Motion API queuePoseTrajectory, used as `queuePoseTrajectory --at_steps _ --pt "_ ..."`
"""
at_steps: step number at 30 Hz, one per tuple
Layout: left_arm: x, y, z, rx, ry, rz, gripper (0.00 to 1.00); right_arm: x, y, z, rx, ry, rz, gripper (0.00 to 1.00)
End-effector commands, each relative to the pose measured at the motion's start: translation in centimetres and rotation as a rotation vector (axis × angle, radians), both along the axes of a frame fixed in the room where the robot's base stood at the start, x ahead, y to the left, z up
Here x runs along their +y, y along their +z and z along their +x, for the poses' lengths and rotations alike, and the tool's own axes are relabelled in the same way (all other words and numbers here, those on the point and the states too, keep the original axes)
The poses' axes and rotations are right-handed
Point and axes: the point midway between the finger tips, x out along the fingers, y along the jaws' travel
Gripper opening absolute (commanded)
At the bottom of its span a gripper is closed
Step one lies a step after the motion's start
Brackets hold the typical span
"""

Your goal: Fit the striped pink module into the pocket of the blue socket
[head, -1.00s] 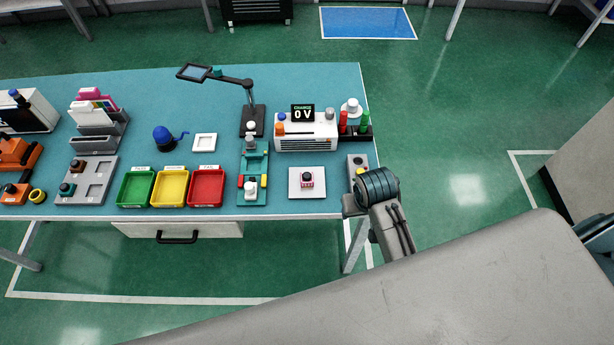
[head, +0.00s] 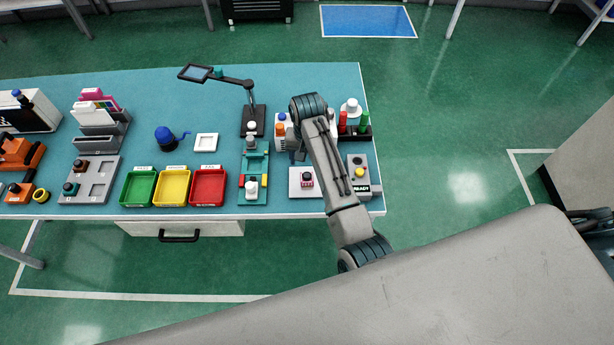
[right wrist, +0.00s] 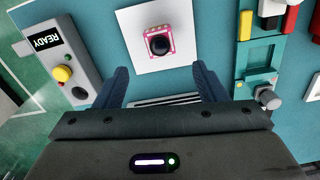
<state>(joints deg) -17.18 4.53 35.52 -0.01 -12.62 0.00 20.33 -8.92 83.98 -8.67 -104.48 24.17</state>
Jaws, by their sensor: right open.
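The striped pink module (head: 307,180) has a round black knob on top. It sits on a white square pad (head: 296,191) near the table's front edge. In the right wrist view the pink module (right wrist: 172,31) is beyond the fingertips, apart from them. My right gripper (right wrist: 160,82) is open and empty. In the head view it is partly hidden by its arm, behind the module and in front of the white machine. A blue rounded thing with a lever (head: 165,138) stands mid-table; I cannot tell whether it is the blue socket, and no pocket shows. My left gripper is out of view.
A teal fixture (head: 243,188) stands left of the pad, and a grey box with a yellow button (head: 359,188) stands right. A white grilled machine (head: 282,141) is behind. Green, yellow and red trays (head: 207,204) stand at left. A magnifier arm (head: 232,80) overhangs the back.

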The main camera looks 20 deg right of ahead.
Motion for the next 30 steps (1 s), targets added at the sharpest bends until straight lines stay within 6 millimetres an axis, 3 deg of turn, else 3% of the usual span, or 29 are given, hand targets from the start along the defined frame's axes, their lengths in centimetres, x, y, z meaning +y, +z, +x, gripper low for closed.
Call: queuePoseTrajectory --at_steps 8,15,25,30 --pt "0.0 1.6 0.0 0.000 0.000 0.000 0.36 0.2 -2.0 -0.5 0.003 0.001 0.001 0.65" --pt "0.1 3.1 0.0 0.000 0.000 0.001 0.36 0.4 -5.4 -0.8 0.001 0.000 0.000 0.65" --pt "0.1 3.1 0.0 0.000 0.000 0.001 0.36 0.4 -6.3 -0.8 -0.001 0.000 0.001 0.65" --pt "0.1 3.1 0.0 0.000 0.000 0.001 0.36 0.4 -6.3 -0.8 -0.001 0.000 0.001 0.33"
